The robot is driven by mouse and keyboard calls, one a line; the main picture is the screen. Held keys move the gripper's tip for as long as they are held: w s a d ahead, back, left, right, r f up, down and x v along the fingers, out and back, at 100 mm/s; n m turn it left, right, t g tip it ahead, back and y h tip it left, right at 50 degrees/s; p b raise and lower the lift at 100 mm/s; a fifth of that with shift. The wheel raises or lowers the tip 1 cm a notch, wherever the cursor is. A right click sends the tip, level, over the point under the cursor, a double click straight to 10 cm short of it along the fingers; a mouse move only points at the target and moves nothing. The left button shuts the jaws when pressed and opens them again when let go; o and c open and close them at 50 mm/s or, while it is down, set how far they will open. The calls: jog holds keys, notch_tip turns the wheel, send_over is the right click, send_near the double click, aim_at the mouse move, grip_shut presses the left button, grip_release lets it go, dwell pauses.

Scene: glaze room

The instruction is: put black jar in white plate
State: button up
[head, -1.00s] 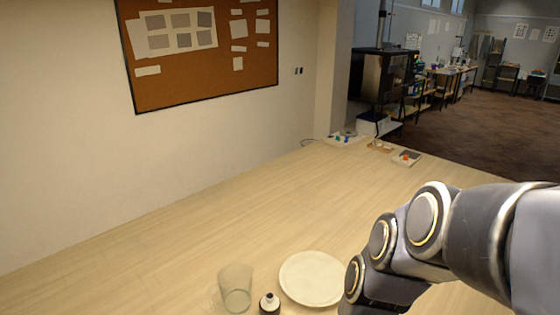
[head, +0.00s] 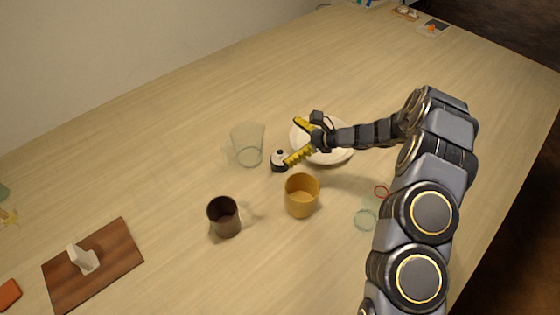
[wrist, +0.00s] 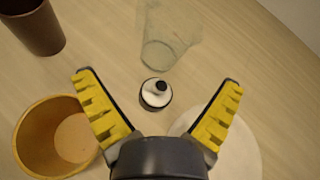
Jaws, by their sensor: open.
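The small black jar (head: 279,166), with a white shoulder and a black knob on top, stands upright on the table. In the wrist view the jar (wrist: 155,101) lies ahead, between the spread fingers and apart from both. The white plate (head: 340,157) is just right of the jar, partly hidden under my gripper; in the wrist view the plate (wrist: 243,152) shows behind the right finger. My gripper (head: 293,142) is open and empty, above the table between jar and plate, its yellow-padded fingers (wrist: 158,80) wide apart.
A clear glass (head: 248,147) stands close behind the jar. A yellow cup (head: 301,204) and a dark brown cup (head: 224,222) stand in front. A wooden board (head: 105,277) with a white object lies front left. The table behind the glass is free.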

aim_at(279, 158)
jog(key=shift+m+t, duration=0.5)
jog(key=shift+m, duration=0.2)
jog(key=f, duration=0.3)
jog(key=w+d+f, duration=0.1)
jog(key=f, duration=0.5)
jog(key=shift+w+d+f, duration=0.15)
jog(key=shift+d, duration=0.05)
jog(key=shift+x, duration=2.55)
jog(key=c, duration=1.2)
